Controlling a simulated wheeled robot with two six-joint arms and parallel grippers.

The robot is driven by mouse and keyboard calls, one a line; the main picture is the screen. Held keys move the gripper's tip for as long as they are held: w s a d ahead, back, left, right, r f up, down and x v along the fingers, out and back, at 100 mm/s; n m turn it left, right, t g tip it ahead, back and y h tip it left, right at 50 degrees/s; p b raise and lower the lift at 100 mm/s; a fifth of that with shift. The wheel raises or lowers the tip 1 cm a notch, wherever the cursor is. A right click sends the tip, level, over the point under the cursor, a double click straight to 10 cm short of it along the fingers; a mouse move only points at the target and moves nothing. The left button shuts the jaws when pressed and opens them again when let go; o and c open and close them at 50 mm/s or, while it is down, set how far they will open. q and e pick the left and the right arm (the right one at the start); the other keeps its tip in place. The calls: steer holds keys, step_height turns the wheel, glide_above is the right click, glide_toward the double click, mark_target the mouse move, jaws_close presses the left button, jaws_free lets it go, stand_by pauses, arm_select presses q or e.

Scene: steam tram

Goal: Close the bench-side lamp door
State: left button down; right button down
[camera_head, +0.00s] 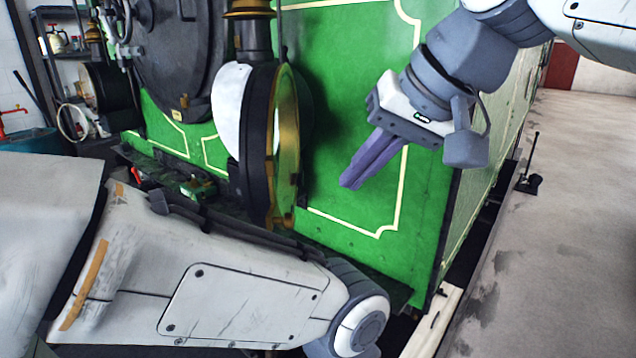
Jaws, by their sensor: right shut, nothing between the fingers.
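The lamp stands at the front of the green tram, with its dark chimney on top and a pale round face (229,105) on the left. The lamp door (286,150), a black ring with a brass-coloured rim, is seen nearly edge-on and appears swung open, standing out from the lamp. My right gripper (352,183) is to the right of the door, apart from it, in front of the green panel. Its purple fingers are together, empty, pointing down and left. My left arm crosses the lower left below the lamp; its gripper is not in view.
The green tram panel (345,110) stands behind the lamp and right gripper. A round black boiler door (180,45) is left of the lamp. Shelves (60,40) stand at the far left. Open concrete floor (560,230) lies at right, with a lever (530,165) on it.

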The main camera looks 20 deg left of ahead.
steer(key=w+a+f+p, duration=0.1)
steer(key=a+f+p, duration=0.2)
steer(key=a+f, duration=0.4)
steer(key=shift+w+a, duration=0.25)
steer(key=shift+a, duration=1)
steer(key=shift+a, duration=0.1)
